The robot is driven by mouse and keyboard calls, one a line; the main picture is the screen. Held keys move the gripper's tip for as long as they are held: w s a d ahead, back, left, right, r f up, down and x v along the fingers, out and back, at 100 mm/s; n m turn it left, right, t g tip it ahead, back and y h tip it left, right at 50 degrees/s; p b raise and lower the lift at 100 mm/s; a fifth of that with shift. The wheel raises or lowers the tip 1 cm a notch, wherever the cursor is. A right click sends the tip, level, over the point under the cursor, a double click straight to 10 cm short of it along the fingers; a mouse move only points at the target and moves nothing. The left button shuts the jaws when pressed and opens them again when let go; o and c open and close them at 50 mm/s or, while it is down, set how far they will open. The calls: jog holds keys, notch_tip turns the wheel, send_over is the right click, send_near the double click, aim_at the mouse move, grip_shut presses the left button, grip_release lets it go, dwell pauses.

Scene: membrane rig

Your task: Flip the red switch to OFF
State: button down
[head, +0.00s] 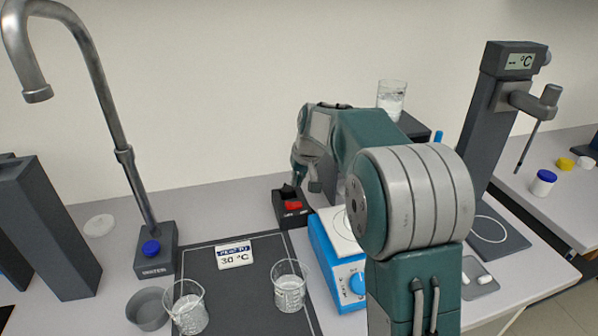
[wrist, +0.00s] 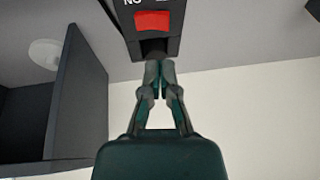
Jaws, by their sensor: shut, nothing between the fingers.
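The red switch (head: 293,205) sits on a small black switch box (head: 282,220) on the bench, behind the blue hotplate. In the wrist view the red rocker (wrist: 152,21) shows on the box, with partly cut-off lettering beside it. My gripper (head: 291,190) is shut and empty, pointing down at the box just behind the red rocker. In the wrist view its closed fingertips (wrist: 159,62) are at the box's edge, next to a dark part beside the rocker. I cannot tell whether they touch it. The rocker's tilt is not clear.
A blue hotplate (head: 340,262) stands right of the box, partly hidden by my arm. A dark mat (head: 212,276) holds a 30 °C card (head: 234,254) and beakers (head: 289,285). A tall tap (head: 120,140) stands left. A beaker (head: 391,97) sits on a dark block behind my arm.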

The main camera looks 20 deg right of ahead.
aim_at(291, 205)
jog(key=x, duration=0.6)
jog(key=shift+s+a, duration=0.25)
jog(key=shift+s, duration=0.15)
jog(key=shift+a+f, duration=0.35)
jog(key=shift+f, duration=0.2)
jog(key=shift+a+f+h, duration=0.25)
jog(key=shift+f+h, duration=0.15)
jog(key=shift+h, duration=0.2)
jog(key=shift+d, duration=0.1)
jog(key=shift+d+r, duration=0.3)
jog(key=shift+d, duration=0.4)
